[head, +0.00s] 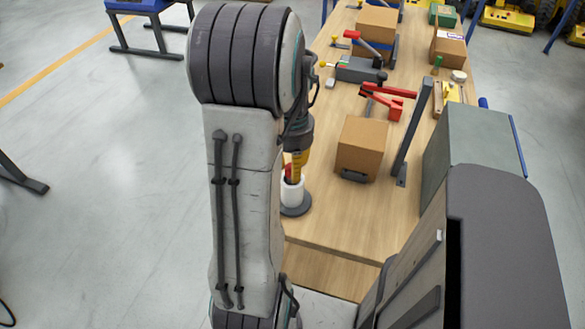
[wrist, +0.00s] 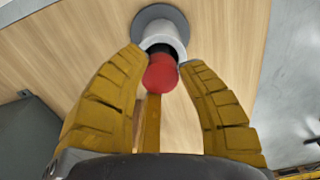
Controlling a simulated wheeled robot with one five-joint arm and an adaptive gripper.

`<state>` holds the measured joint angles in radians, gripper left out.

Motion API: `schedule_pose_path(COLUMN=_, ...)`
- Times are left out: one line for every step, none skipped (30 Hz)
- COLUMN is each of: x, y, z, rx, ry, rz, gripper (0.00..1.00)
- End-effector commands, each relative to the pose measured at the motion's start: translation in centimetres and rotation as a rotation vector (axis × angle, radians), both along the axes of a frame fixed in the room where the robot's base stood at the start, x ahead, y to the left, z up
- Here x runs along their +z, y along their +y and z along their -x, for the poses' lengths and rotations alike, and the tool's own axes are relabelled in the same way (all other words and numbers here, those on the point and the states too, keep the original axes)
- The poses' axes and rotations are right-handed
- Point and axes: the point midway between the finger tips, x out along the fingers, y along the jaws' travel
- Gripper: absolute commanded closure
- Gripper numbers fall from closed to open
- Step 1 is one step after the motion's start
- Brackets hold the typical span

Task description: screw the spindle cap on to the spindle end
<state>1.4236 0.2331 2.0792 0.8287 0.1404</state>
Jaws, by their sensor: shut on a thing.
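A rounded red piece, which looks like the spindle cap (wrist: 161,74), sits between the fingertips of my gripper (wrist: 162,66). The yellow fingers are closed around it. Just beyond it is a white upright cylinder (wrist: 166,28) with a dark top, on a round grey base (wrist: 148,13); I cannot tell whether this is the spindle end. In the head view my gripper (head: 296,166) points down over the white cylinder (head: 292,192), with a bit of red (head: 288,171) showing between them. Whether the red piece touches the cylinder is hidden. My arm covers part of this area.
A cardboard box (head: 362,148) stands right of the cylinder on the wooden table (head: 330,225). Red-handled clamps (head: 388,100), a grey device (head: 358,70) and more boxes (head: 376,22) stand farther back. A grey-green cabinet (head: 470,150) is at the right. The floor at left is mostly clear.

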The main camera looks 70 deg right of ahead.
Motion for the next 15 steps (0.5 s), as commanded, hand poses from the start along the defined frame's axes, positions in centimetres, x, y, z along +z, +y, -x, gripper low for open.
schedule_pose_path(x=-0.04, y=0.02, z=0.01, rx=-0.001, ry=0.000, rz=-0.001, gripper=0.90)
schedule_pose_path(x=-0.04, y=0.02, z=0.01, rx=-0.005, ry=0.000, rz=-0.001, gripper=0.90)
schedule_pose_path(x=-0.04, y=0.02, z=0.01, rx=-0.017, ry=0.000, rz=-0.001, gripper=0.90)
schedule_pose_path(x=-0.05, y=0.02, z=0.01, rx=-0.032, ry=0.000, rz=-0.001, gripper=0.90)
schedule_pose_path(x=-0.05, y=0.02, z=0.01, rx=-0.051, ry=0.000, rz=-0.001, gripper=0.90)
schedule_pose_path(x=-0.05, y=0.03, z=0.01, rx=-0.085, ry=0.000, rz=-0.001, gripper=0.90)
schedule_pose_path(x=-0.05, y=0.03, z=0.01, rx=-0.116, ry=0.000, rz=-0.001, gripper=0.90)
schedule_pose_path(x=-0.06, y=0.03, z=0.01, rx=-0.150, ry=0.000, rz=-0.001, gripper=0.90)
schedule_pose_path(x=-0.06, y=0.03, z=0.01, rx=-0.199, ry=0.000, rz=-0.001, gripper=0.90)
schedule_pose_path(x=-0.06, y=0.03, z=0.01, rx=-0.235, ry=0.000, rz=-0.002, gripper=0.90)
schedule_pose_path(x=-0.06, y=0.03, z=0.01, rx=-0.271, ry=0.000, rz=-0.002, gripper=0.90)
schedule_pose_path(x=-0.07, y=0.03, z=0.01, rx=-0.320, ry=0.001, rz=-0.002, gripper=0.91)
schedule_pose_path(x=-0.07, y=0.03, z=0.01, rx=-0.356, ry=0.001, rz=-0.002, gripper=0.91)
schedule_pose_path(x=-0.07, y=0.04, z=0.01, rx=-0.391, ry=0.001, rz=-0.002, gripper=0.91)
schedule_pose_path(x=-0.08, y=0.04, z=0.01, rx=-0.438, ry=0.001, rz=-0.002, gripper=0.91)
